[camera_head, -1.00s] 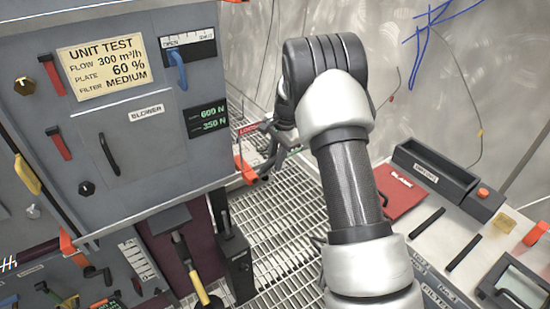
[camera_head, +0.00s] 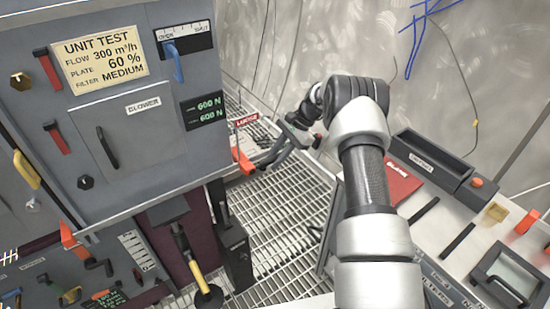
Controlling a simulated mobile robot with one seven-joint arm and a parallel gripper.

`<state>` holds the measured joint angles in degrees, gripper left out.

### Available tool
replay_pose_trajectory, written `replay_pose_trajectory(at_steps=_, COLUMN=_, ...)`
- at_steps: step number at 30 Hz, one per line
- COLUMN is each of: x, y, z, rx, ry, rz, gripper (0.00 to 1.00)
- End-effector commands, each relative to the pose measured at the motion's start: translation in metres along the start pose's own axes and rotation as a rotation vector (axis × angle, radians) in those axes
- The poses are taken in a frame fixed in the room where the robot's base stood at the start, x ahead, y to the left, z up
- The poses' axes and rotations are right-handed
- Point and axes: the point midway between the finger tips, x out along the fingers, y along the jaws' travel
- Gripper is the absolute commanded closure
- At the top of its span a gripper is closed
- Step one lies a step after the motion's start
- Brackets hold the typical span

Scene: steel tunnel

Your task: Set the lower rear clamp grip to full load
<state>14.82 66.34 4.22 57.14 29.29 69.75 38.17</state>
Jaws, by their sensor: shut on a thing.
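The lower rear clamp grip (camera_head: 241,157) is an orange-red lever at the far lower right edge of the grey unit. My gripper (camera_head: 262,162) reaches it from the right, behind the unit's corner, and is shut on it. The fingertips are small and partly hidden, so the exact contact is hard to see. Another orange grip (camera_head: 69,237) sits at the near lower corner of the unit, apart from my gripper.
A blue-handled lever (camera_head: 174,62) sits above the display. A black post (camera_head: 235,256) and a yellow-handled tool (camera_head: 196,272) stand below the unit. At right is a bench with a red book (camera_head: 402,184) and black tray (camera_head: 432,161). Grating floor (camera_head: 290,215) lies between.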

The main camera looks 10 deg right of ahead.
Motion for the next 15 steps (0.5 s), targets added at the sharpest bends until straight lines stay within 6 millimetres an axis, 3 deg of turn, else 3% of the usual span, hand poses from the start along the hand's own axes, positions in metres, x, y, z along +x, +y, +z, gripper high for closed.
replay_pose_trajectory(at_steps=9, x=0.0018, y=0.0008, z=-0.0003, rx=0.003, ry=-0.003, rz=0.001, gripper=1.0)
replay_pose_trajectory(at_steps=10, x=0.0019, y=0.0009, z=-0.0003, rx=0.003, ry=-0.003, rz=0.001, gripper=0.77)
replay_pose_trajectory(at_steps=13, x=0.0019, y=0.0009, z=-0.0003, rx=0.003, ry=-0.003, rz=0.001, gripper=0.62)
replay_pose_trajectory(at_steps=15, x=0.0016, y=0.0006, z=-0.0003, rx=0.002, ry=-0.002, rz=0.001, gripper=0.62)
